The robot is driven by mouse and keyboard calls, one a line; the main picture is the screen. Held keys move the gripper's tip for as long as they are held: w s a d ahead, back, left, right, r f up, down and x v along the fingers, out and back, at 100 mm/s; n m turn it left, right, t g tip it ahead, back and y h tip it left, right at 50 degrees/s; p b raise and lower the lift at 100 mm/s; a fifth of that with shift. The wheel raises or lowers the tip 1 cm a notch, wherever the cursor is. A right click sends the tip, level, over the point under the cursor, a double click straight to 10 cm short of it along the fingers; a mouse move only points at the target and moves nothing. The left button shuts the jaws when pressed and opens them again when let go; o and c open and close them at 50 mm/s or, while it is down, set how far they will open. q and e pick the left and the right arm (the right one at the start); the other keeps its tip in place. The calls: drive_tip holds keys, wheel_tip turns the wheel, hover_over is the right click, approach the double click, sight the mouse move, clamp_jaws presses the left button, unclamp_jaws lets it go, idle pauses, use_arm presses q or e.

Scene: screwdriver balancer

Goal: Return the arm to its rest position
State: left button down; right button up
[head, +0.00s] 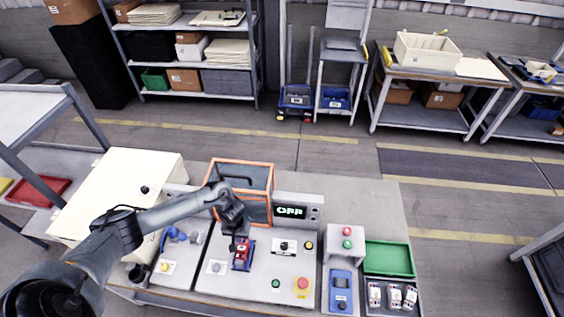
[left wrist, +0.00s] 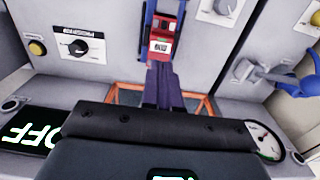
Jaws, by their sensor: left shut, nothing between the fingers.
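My left arm comes in from the left in the head view and reaches over the bench. My left gripper (head: 238,240) points down, shut and empty, close to a red device in a blue holder (head: 243,257) on the panel. In the left wrist view the shut fingers (left wrist: 162,75) show just below the red device (left wrist: 161,38). I cannot tell whether they touch it. My right gripper is in neither view.
An orange-edged box frame (head: 257,164) stands behind the gripper, beside a green-lit display (head: 290,211). The panel carries a red stop button (head: 302,284) and knobs. A green tray (head: 388,258) lies at right. A cream case (head: 120,190) stands under my arm.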

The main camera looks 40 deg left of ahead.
use_arm(q)
drive_tip(key=shift+s+f, duration=0.2)
drive_tip(key=shift+s, duration=0.15)
drive_tip(key=shift+g+h, duration=0.8)
drive_tip(key=shift+g, duration=0.1)
drive_tip(key=s+d+f, duration=0.2)
drive_tip(key=s+d, duration=0.1)
drive_tip(key=s+d+f, duration=0.2)
drive_tip(key=s+d, duration=0.1)
drive_tip(key=s+d+f, duration=0.2)
drive_tip(key=s+d, duration=0.1)
drive_tip(key=s, duration=0.1)
drive_tip(key=shift+d+f, duration=0.2)
drive_tip(key=s+d+t+h, duration=0.15)
drive_tip(key=s+d, duration=0.25)
drive_tip(key=d, duration=0.9)
drive_tip(key=w+d+r+m+t+h, duration=0.15)
drive_tip(key=d+r, duration=0.35)
drive_tip(key=d, duration=0.5)
drive_tip(key=w+a+r+m+t+y, duration=0.1)
drive_tip(key=a+r+m, duration=0.3)
drive_tip(key=r, duration=0.6)
drive_tip(key=w+a+r+m+t+y, duration=0.1)
drive_tip(key=a+r+m+y, duration=0.2)
drive_tip(key=r, duration=0.8)
drive_tip(key=shift+w+a+m, duration=0.15)
drive_tip(key=shift+a+m, duration=0.3)
drive_tip(key=shift+a, duration=0.65)
